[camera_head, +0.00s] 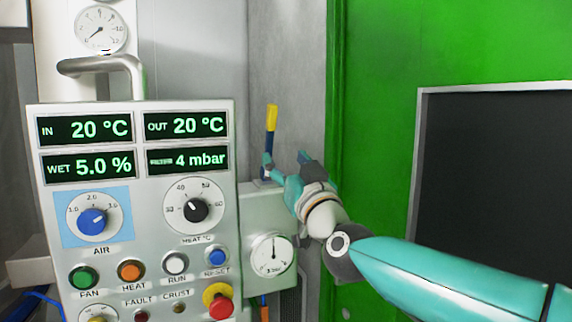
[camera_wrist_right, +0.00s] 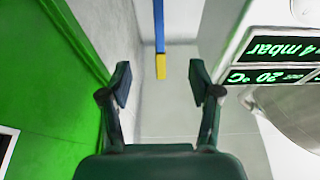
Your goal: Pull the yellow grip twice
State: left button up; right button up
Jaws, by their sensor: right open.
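The yellow grip (camera_head: 271,118) is the top of an upright blue lever right of the control panel in the head view. In the right wrist view the yellow grip (camera_wrist_right: 161,66) shows at the end of the blue shaft, between and beyond the two fingertips. My right gripper (camera_head: 285,160) is open and empty, with its fingers pointing toward the lever. In the wrist view the fingers (camera_wrist_right: 160,84) stand apart with nothing between their pads. I cannot tell the exact gap to the lever in depth. My left gripper is not in view.
The control panel (camera_head: 140,235) with displays, knobs and buttons stands left of the lever. A red emergency button (camera_head: 218,300) sits at its lower right. A pressure gauge (camera_head: 272,254) is below the lever. A green wall (camera_head: 380,60) and a dark framed panel (camera_head: 500,170) are on the right.

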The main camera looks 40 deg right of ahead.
dwell(0.5)
jog(key=b+v, duration=0.1)
jog(key=v, duration=0.8)
dwell(0.5)
